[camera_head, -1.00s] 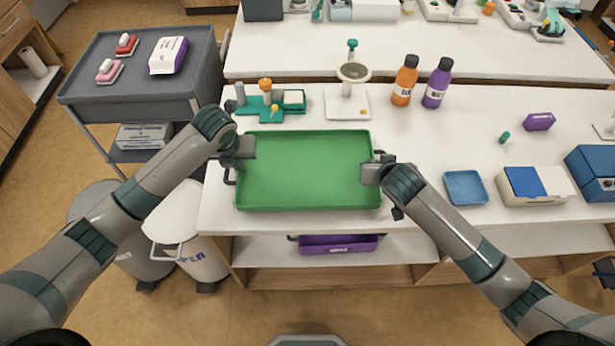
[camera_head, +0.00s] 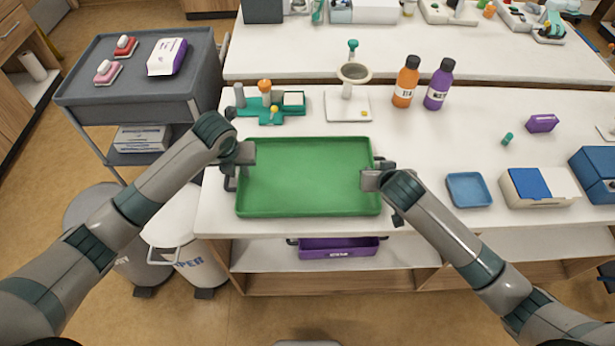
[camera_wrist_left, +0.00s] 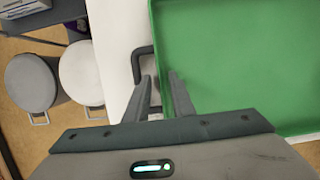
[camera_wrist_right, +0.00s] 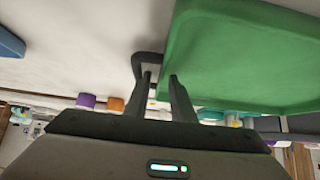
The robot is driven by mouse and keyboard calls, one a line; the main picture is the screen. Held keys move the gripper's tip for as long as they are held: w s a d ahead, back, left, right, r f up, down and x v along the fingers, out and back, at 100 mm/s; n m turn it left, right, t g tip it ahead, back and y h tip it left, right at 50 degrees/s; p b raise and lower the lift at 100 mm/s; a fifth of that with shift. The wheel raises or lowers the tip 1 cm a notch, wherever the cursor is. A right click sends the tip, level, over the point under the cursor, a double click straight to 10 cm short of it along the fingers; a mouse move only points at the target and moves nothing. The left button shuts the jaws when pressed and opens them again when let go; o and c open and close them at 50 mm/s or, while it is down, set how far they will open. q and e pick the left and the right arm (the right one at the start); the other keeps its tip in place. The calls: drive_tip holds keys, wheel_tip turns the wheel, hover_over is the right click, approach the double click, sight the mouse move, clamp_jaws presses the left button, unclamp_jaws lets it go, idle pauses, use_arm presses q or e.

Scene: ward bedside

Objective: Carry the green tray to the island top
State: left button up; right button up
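The green tray (camera_head: 308,176) lies level over the front left of the near white worktop; I cannot tell whether it touches the top. It is empty, with a dark handle at each short end. My left gripper (camera_head: 243,153) is at its left end, and the left wrist view shows the fingers (camera_wrist_left: 160,77) on either side of the tray wall beside the handle (camera_wrist_left: 140,66). My right gripper (camera_head: 373,180) is at the right end. Its fingers (camera_wrist_right: 161,76) likewise straddle the wall beside the handle (camera_wrist_right: 140,64). The contact points are partly hidden.
A teal holder (camera_head: 270,112), a white stand with a ring (camera_head: 348,105), an orange bottle (camera_head: 405,84) and a purple bottle (camera_head: 438,86) stand behind the tray. A blue dish (camera_head: 468,189) lies right. Another white worktop (camera_head: 400,52) lies beyond; a grey cart (camera_head: 100,88) stands left.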

use_arm(q)
drive_tip(key=v, duration=1.2)
drive_tip(key=shift+f, duration=0.1)
use_arm(e)
drive_tip(key=v, duration=1.2)
idle(0.6)
